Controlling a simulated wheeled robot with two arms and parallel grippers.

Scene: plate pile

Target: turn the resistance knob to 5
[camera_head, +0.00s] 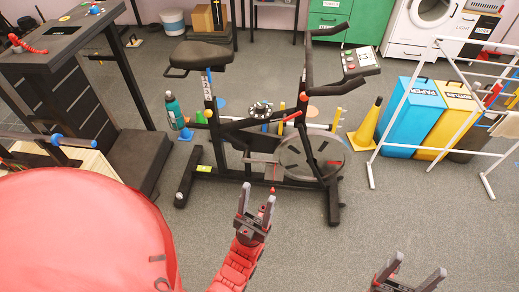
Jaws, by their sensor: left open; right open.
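A black exercise bike (247,150) stands on the grey floor at the middle of the head view. A round dark dial (261,108), which looks like the resistance knob, sits on its frame between the seat and the handlebars. Its markings are too small to read, so its setting cannot be told. My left gripper (257,197) is open and empty in front of the bike, below the knob in the picture and apart from it. My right gripper (419,265) is open and empty at the bottom right, far from the knob.
A yellow cone (366,125), blue bin (413,115), yellow bin (449,118) and white rack (405,95) stand right of the bike. A treadmill-like machine (90,95) stands left. A large red rounded shape (80,235) fills the lower left. Floor front right is clear.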

